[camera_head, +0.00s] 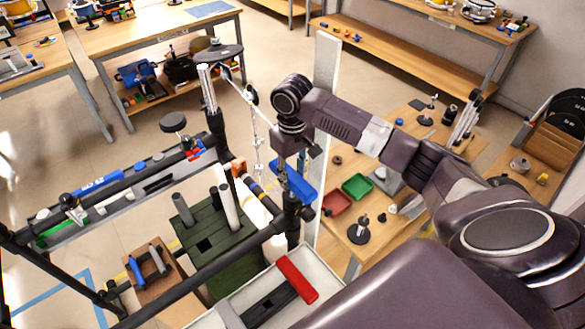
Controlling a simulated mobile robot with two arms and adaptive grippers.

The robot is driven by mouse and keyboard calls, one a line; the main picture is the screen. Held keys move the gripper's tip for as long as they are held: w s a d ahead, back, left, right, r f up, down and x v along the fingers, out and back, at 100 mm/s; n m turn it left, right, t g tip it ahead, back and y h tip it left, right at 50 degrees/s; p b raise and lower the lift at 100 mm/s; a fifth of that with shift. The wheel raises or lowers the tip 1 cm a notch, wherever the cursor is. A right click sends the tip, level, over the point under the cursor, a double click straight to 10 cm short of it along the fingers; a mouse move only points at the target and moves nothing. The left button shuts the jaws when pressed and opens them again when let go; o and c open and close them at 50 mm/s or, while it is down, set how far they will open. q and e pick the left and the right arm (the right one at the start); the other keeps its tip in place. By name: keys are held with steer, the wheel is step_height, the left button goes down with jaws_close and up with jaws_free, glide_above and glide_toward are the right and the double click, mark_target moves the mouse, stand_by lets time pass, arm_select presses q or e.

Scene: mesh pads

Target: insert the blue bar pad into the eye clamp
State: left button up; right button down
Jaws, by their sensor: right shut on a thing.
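My right arm reaches in from the right, and its gripper (294,152) points down, shut on the blue bar pad (299,189). The blue pad lies slanted beneath the fingers, close to a black post of the tube frame. A black clamp fitting (292,209) on that post is right beside or under the pad. I cannot tell whether it is the eye clamp, or whether the pad touches it. My left gripper is not in view.
The black tube frame (190,278) crosses the lower left. Near it are a green block with grey pegs (240,262), a white tray (326,276) with a red-ended bar (297,279), and a rail with blue parts (105,181). A wooden bench (345,240) with red and green bins stands right.

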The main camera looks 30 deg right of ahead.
steer(key=shift+f+b, duration=0.35)
steer(key=shift+f, duration=1.55)
steer(key=c, duration=1.3)
jaws_free()
step_height(320, 180, up, 12)
steer(key=shift+f, duration=0.1)
